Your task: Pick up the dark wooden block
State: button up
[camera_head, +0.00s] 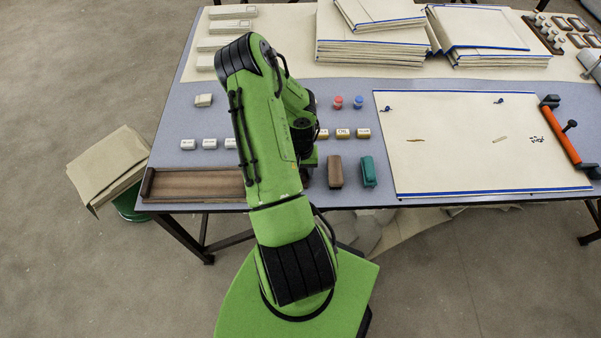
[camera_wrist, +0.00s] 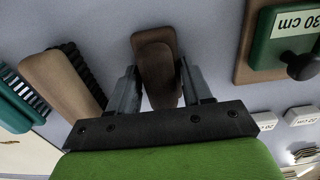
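The dark wooden block (camera_wrist: 157,62) is brown with rounded ends and shows in the wrist view, lying on the grey-blue tabletop. My gripper (camera_wrist: 158,72) is open, with one finger on each side of the block. Narrow gaps show between the fingers and the block's sides, so it does not look clasped. I cannot tell how far down the fingertips reach. In the head view my green arm hides the block and the gripper.
A brown brush (camera_head: 335,171) and a green brush (camera_head: 368,171) lie beside my gripper. A green 30 cm piece with a black knob (camera_wrist: 282,38) sits on a wooden board (camera_wrist: 243,68) close on the other side. A cream sheet (camera_head: 460,150) covers the table's right part.

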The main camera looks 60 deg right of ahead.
jog(key=c, duration=0.6)
notch_tip(320, 180, up, 10)
jog(key=shift+r+p, duration=0.1)
jog(key=shift+p, duration=0.8)
jog(key=o, duration=0.5)
jog(key=c, duration=0.3)
